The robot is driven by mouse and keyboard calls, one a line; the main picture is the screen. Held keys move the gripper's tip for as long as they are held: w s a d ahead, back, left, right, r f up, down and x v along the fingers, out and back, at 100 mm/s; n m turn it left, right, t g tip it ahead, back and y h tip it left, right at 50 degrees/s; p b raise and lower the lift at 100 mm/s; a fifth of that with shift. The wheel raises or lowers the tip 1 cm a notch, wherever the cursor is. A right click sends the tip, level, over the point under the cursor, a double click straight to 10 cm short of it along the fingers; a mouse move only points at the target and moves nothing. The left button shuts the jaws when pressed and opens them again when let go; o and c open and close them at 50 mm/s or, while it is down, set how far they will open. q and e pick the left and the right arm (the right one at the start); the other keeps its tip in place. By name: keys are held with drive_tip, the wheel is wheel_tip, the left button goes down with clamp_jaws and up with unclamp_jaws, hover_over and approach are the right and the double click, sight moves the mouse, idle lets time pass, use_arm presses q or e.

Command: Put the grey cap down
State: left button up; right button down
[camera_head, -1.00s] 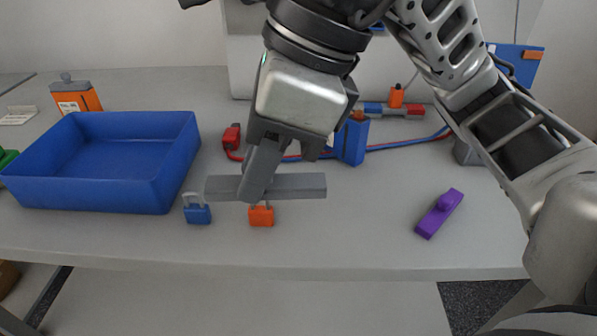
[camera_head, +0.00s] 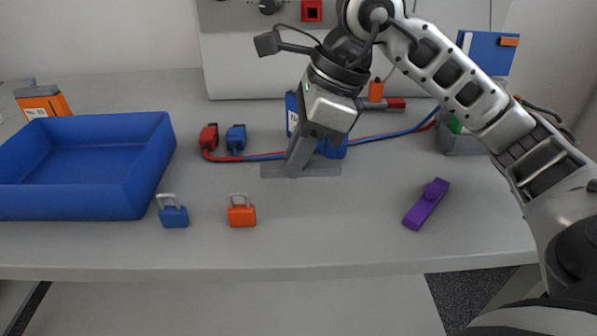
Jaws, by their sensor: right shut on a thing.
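The grey cap (camera_head: 270,171) is a long flat grey bar. My right gripper (camera_head: 297,168) is shut on it near its middle, with the fingers pointing down. The cap lies level, at or just above the table top; I cannot tell whether it touches. It is in front of the blue block (camera_head: 333,149) and the red and blue cables. Part of the cap is hidden by the fingers. My left gripper is not in view.
A blue tray (camera_head: 150,185) stands at left. A blue padlock (camera_head: 173,213) and an orange padlock (camera_head: 242,213) lie near the front. Red (camera_head: 209,137) and blue (camera_head: 236,138) connectors sit behind. A purple piece (camera_head: 427,204) lies at right. The table between the orange padlock and purple piece is clear.

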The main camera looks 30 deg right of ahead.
sight(299, 191)
drive_tip(key=shift+w+d+f, duration=0.1)
drive_tip(key=shift+d+f, duration=0.05)
drive_tip(key=shift+f, duration=1.6)
drive_tip(key=shift+f+b, duration=0.3)
drive_tip(key=shift+b, duration=0.2)
drive_tip(key=c, duration=1.3)
unclamp_jaws()
drive_tip(key=shift+r, duration=0.15)
